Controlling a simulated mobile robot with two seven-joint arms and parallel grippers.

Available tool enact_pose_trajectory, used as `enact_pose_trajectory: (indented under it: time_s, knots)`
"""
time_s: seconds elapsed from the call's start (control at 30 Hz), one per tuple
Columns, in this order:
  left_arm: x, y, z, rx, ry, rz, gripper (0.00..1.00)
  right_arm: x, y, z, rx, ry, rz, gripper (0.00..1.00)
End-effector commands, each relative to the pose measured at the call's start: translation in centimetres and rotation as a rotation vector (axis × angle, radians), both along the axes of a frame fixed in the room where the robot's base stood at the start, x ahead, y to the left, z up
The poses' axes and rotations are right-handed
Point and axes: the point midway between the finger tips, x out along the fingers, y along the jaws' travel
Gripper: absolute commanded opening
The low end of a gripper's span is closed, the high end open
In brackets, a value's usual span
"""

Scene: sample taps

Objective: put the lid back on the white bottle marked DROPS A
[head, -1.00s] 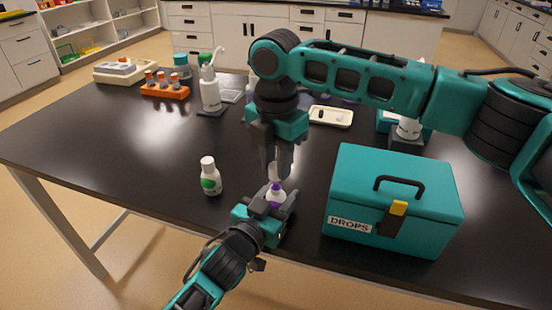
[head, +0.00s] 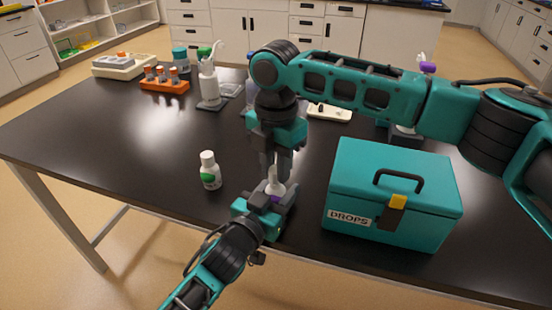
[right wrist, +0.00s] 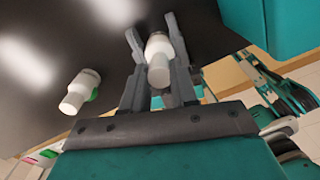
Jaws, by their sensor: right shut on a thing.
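A small white bottle with purple on it (head: 276,190) is upright between the jaws of my left gripper (head: 275,198), near the table's front edge. My right gripper (head: 275,170) comes down from above, its fingers shut on a white lid (right wrist: 160,73) at the bottle's top. In the right wrist view the lid lines up with the rounded bottle (right wrist: 158,46); I cannot tell whether it is seated. The lettering is too small to read. A second white bottle with a green label (head: 210,172) stands capped to the left, apart from both grippers.
A teal box marked DROPS (head: 392,195) stands close on the right. Behind are an orange rack (head: 165,85), a white pump bottle (head: 208,85) and a pale tray (head: 330,113). The black table (head: 110,130) is clear on the left.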

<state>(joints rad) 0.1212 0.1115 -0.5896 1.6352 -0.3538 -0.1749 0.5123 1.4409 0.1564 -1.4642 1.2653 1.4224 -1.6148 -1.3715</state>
Motion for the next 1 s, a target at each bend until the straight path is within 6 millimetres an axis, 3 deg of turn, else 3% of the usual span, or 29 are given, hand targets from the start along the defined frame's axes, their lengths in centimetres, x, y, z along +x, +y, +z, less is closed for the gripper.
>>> enact_pose_trajectory:
  time_s: [1.0]
  knots:
    - [0.0, 0.0, 0.0, 0.000, 0.001, 0.000, 0.00, 0.0, 0.0, -1.0, 0.001, 0.000, 0.002, 0.00]
